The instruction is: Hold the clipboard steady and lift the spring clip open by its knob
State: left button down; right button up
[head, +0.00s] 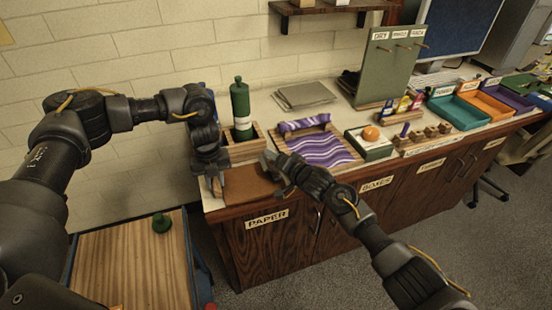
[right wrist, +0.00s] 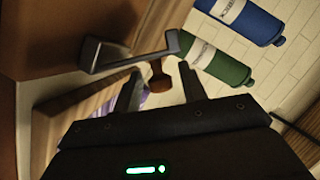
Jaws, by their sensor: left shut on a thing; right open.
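The brown clipboard (head: 247,187) lies at the near left end of the counter; its brown board also fills the upper left of the right wrist view (right wrist: 60,30). My left gripper (head: 213,182) is shut on its left edge. My right gripper (head: 270,163) is at the board's far right corner in the head view. In the right wrist view its fingers (right wrist: 160,88) are open, with the small brown knob (right wrist: 157,77) showing between them, and I cannot tell whether they touch it. The grey metal spring clip (right wrist: 125,57) runs beside the knob. In the head view clip and knob are too hidden to make out.
A wooden holder (head: 247,150) with a green bottle (head: 240,105) stands just behind the clipboard. A wood-topped cart (head: 120,270) stands at lower left.

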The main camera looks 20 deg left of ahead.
jog(key=shift+c, duration=0.3)
grip_shut()
jog(key=shift+w+d+f+m+y, duration=0.1)
jog(key=shift+w+d+m+y, duration=0.25)
jog(key=shift+m, duration=0.4)
jog(key=shift+w+d+f+m+y, duration=0.15)
jog(key=shift+d+m+y, duration=0.25)
jog(key=shift+m, duration=0.4)
jog(key=shift+w+d+f+m+y, duration=0.1)
jog(key=shift+w+d+m+y, duration=0.15)
jog(key=shift+m+y, duration=0.35)
jog(key=shift+m, duration=0.25)
jog(key=shift+o, duration=0.3)
grip_release()
jog(key=shift+s+d, duration=0.1)
